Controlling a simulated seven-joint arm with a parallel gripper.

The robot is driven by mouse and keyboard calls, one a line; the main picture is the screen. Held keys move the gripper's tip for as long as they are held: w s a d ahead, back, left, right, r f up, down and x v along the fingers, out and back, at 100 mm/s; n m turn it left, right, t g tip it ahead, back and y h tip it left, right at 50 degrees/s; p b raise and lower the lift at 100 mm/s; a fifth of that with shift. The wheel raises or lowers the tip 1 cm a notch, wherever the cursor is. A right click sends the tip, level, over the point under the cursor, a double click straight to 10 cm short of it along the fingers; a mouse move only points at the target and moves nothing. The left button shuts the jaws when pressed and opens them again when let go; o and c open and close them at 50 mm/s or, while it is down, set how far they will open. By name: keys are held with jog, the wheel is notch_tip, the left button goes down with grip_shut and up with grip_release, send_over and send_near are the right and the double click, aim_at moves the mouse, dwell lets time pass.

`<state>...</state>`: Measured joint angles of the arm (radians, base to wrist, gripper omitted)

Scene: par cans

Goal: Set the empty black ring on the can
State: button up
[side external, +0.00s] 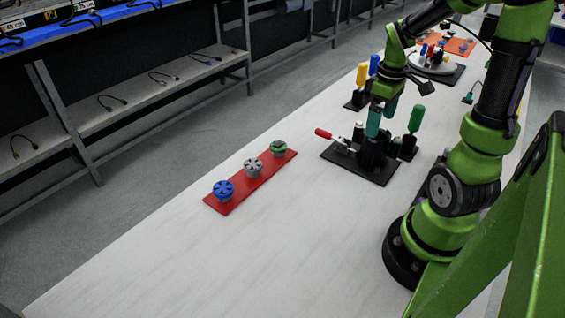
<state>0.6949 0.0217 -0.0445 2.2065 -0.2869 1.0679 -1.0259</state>
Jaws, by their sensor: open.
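My gripper (381,118) hangs from the green arm, its teal fingers pointing down just above or at a black fixture (374,152). It is open. The fixture stands on a black mat (372,175) on the white table. The empty black ring cannot be told apart from the dark parts there. I cannot tell whether anything is between the fingers. A small dark cylinder with a pale top (358,130) stands left of the fixture, and I cannot tell if it is the can.
A red-handled tool (324,134) sticks out left of the fixture. A green-handled tool (416,118) stands right in a black holder. Yellow (362,74) and blue handles stand behind. A red strip (230,200) bears blue, grey and green knobs. The front-left table is clear.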

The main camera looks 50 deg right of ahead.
notch_tip(320, 180, up, 11)
jog(key=shift+r, duration=0.2)
jog(key=w+a+m+t+y, duration=0.1)
jog(key=a+m+t, duration=0.3)
jog(key=a, duration=1.9)
jog(key=t+y, duration=0.1)
jog(key=t, duration=0.2)
jog(key=shift+w+a+r, duration=0.15)
jog(key=shift+w, duration=0.2)
